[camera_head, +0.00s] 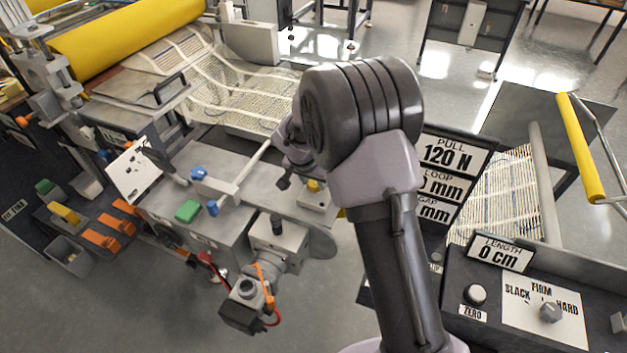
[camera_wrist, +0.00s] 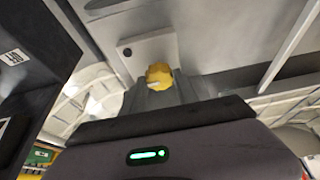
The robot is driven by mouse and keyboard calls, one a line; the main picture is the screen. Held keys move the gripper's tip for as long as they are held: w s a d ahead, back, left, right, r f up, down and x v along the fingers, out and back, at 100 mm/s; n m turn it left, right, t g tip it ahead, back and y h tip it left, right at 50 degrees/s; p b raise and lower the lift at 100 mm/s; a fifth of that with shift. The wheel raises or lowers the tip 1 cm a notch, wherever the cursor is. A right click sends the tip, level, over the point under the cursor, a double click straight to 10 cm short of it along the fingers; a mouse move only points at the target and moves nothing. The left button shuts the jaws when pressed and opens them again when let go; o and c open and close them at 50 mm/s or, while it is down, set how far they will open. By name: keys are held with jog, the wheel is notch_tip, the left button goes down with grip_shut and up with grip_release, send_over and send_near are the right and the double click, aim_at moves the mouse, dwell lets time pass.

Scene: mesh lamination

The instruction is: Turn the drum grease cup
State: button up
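The drum grease cup is likely the small yellow knob (camera_head: 314,186) on a pale block (camera_head: 318,200) at the right end of the grey bench. In the wrist view the yellow cup (camera_wrist: 160,74) stands in front of a light square plate (camera_wrist: 148,50), just beyond my gripper. My gripper (camera_head: 285,182) is beside the cup, mostly hidden behind my arm in the head view. In the wrist view grey ribbed finger shapes of my gripper (camera_wrist: 165,94) lie right below the cup. Whether they touch it or are closed on it cannot be told.
The bench carries a green block (camera_head: 188,211) and blue knobs (camera_head: 198,173). A motor unit (camera_head: 277,240) with an orange cable hangs at its front. A sign panel (camera_head: 447,155) stands right of my arm, above a control console (camera_head: 520,300). Mesh and a yellow roller lie behind.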

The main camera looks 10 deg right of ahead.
grip_shut()
jog(key=shift+w+f+m+b, duration=0.15)
jog(key=shift+m+b, duration=0.35)
jog(key=shift+b, duration=0.6)
jog(key=shift+f+m+h+b, duration=0.1)
jog(key=shift+m+h+b, duration=0.3)
jog(key=shift+m+b, duration=0.45)
jog(key=shift+a+r+m+g+h+b, duration=0.1)
jog(key=shift+r+m+g+h+b, duration=0.1)
jog(key=shift+m+g+b, duration=0.35)
jog(key=shift+r+m+g+h+b, duration=0.1)
jog(key=shift+m+g+h+b, duration=0.15)
jog(key=shift+m+b, duration=0.55)
jog(key=shift+m, duration=0.3)
jog(key=o, duration=1.1)
grip_release()
jog(key=p+v, duration=0.6)
jog(key=v, duration=1.1)
jog(key=shift+w+r, duration=0.1)
jog(key=shift+r, duration=0.15)
